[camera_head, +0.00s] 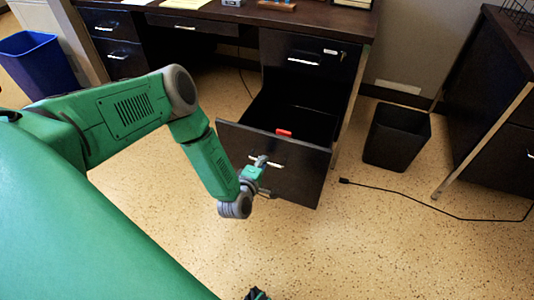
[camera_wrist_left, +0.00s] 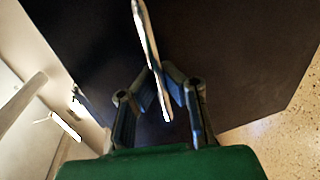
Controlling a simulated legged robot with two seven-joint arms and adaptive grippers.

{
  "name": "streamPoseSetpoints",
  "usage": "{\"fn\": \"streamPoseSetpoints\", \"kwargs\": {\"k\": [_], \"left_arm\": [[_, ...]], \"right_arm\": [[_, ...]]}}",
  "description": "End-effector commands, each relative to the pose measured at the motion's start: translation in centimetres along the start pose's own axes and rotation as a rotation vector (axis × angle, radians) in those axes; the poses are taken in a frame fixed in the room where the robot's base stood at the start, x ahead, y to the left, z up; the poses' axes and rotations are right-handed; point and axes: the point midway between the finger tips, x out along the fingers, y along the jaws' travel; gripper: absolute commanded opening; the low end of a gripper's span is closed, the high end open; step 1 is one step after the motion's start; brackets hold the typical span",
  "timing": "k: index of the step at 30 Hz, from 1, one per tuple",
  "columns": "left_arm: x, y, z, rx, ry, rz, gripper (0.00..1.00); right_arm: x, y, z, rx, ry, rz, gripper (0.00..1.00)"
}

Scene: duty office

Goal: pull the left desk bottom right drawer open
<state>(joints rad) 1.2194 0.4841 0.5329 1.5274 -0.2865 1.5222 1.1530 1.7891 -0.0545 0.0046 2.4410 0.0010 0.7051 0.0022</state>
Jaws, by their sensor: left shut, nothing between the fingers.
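The bottom right drawer (camera_head: 300,178) of the left desk stands well open, its black front pulled out from the desk and its inside visible. Its silver handle (camera_head: 268,162) is on the front and also shows as a pale bar in the wrist view (camera_wrist_left: 146,40). My left gripper (camera_head: 262,174) is at the drawer front by this handle. Its fingers (camera_wrist_left: 168,90) are shut at the bar's end; whether they touch it is unclear. A small dark tip at the bottom edge, probably my right gripper (camera_head: 257,294), is mostly cut off.
A red object (camera_head: 284,132) lies in the drawer. The drawer above (camera_head: 305,58) is closed. A black bin (camera_head: 397,137) stands right of the drawer, with a black cable (camera_head: 430,206) on the floor. A blue bin (camera_head: 38,65) is far left. The speckled floor in front is clear.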

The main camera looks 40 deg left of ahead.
Motion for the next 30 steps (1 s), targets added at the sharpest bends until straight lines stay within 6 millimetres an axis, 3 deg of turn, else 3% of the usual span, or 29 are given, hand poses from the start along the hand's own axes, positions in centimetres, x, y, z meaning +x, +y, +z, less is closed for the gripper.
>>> {"fn": "streamPoseSetpoints", "kwargs": {"k": [6,19,21,22,30], "left_arm": [[-1.38,-0.51,-0.27,0.004,0.004,-0.007,0.0],[-1.57,-0.61,-0.29,0.004,0.005,-0.007,0.0],[-1.56,-0.6,-0.28,0.004,0.004,-0.006,0.25],[-1.56,-0.57,-0.26,0.004,0.004,-0.006,0.3],[-1.52,-0.36,-0.11,0.001,0.002,-0.002,0.3]], "right_arm": [[-0.41,0.0,-0.06,0.0,0.001,0.0,0.4],[-0.42,0.0,-0.06,0.0,0.001,0.0,0.4],[-0.42,0.0,-0.06,0.0,0.001,0.0,0.4],[-0.42,0.0,-0.05,0.0,0.001,0.0,0.4],[-0.44,0.0,-0.04,0.0,0.0,0.0,0.4]]}}
